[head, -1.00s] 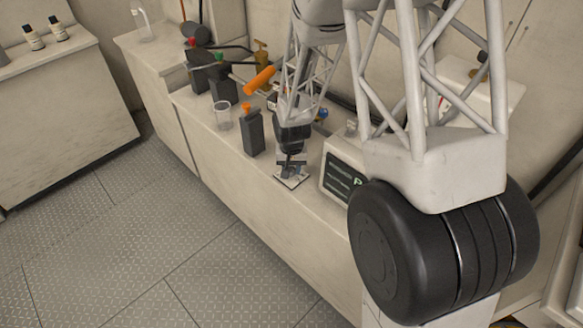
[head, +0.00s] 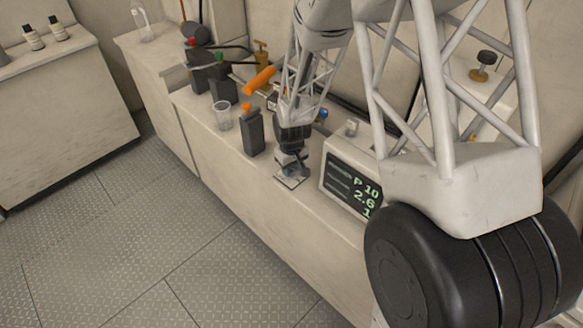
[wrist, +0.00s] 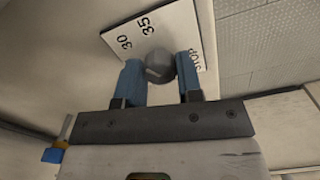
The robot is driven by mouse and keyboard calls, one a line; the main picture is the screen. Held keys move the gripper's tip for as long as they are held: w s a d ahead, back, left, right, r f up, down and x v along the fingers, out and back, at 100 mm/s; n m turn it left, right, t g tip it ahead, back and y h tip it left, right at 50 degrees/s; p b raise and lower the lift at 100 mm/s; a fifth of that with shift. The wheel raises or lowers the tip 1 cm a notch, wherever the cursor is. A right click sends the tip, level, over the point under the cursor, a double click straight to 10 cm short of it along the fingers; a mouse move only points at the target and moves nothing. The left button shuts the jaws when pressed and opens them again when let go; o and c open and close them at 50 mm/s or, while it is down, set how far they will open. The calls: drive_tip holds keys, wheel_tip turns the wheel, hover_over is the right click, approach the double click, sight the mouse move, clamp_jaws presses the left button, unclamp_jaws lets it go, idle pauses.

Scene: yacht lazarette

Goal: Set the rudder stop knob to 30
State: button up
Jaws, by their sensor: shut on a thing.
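The rudder stop knob (wrist: 160,66) is a grey round knob on a white dial plate (wrist: 183,24). The plate shows the numbers 30 and 35 and the word STOP. My gripper (wrist: 160,78) is shut on the knob, with one blue finger on each side. The knob's pointer cannot be made out, so its setting is unclear. In the head view the plate (head: 289,182) lies near the counter's front edge, under my gripper (head: 290,166). The knob is mostly hidden there.
A display box (head: 350,176) with green figures stands close to the right of the plate.

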drive_tip(key=shift+n, duration=1.1)
drive_tip(key=o, duration=0.9)
drive_tip(key=shift+r, duration=0.15)
drive_tip(key=shift+r, duration=3.75)
